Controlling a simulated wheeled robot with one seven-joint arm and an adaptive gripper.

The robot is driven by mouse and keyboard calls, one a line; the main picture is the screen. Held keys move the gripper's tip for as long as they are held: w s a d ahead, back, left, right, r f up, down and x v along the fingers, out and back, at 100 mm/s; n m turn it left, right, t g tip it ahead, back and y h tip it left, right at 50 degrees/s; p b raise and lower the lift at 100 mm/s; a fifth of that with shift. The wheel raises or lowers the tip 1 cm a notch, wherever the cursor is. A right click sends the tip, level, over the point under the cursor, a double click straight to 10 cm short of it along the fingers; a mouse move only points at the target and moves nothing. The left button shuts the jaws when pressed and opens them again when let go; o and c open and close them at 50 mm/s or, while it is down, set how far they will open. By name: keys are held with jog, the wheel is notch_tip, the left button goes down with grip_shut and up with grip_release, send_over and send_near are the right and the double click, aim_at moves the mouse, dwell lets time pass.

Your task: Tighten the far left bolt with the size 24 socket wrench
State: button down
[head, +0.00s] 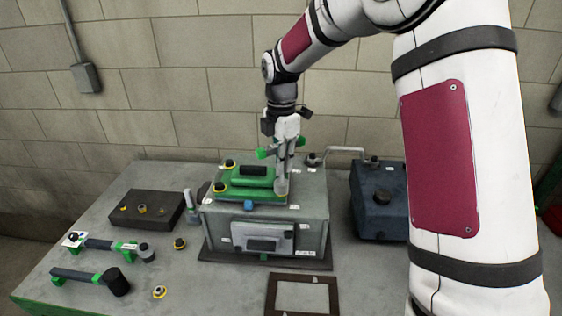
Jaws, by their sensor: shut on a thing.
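My gripper (287,140) is above the right part of the grey engine block (316,190) and is shut on a tool with green parts. The tool looks like a socket wrench (264,153); its size cannot be read. A grey cylindrical end (282,186) hangs below the gripper at the right edge of the green cover (238,192). I cannot tell whether it touches a bolt. Two dark bolts with yellow rings show on the cover's left side: a back one (230,163) and a front one (219,187). The gripper is to the right of both.
Two more wrenches lie on the table's left, one with a grey socket (147,253) and one with a black socket (118,282). A dark tray (130,222) is behind them. A blue tank (378,210) stands right of the block. An empty frame (302,279) lies in front.

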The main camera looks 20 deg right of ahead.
jog(key=m, duration=0.6)
jog(key=shift+m, duration=0.4)
jog(key=m, duration=0.8)
jog(key=shift+b, duration=0.3)
jog(key=m, duration=0.6)
jog(key=shift+m, duration=0.3)
jog(key=m, duration=0.4)
jog(key=shift+s, duration=0.1)
jog(key=m, duration=0.3)
jog(key=shift+f, duration=0.1)
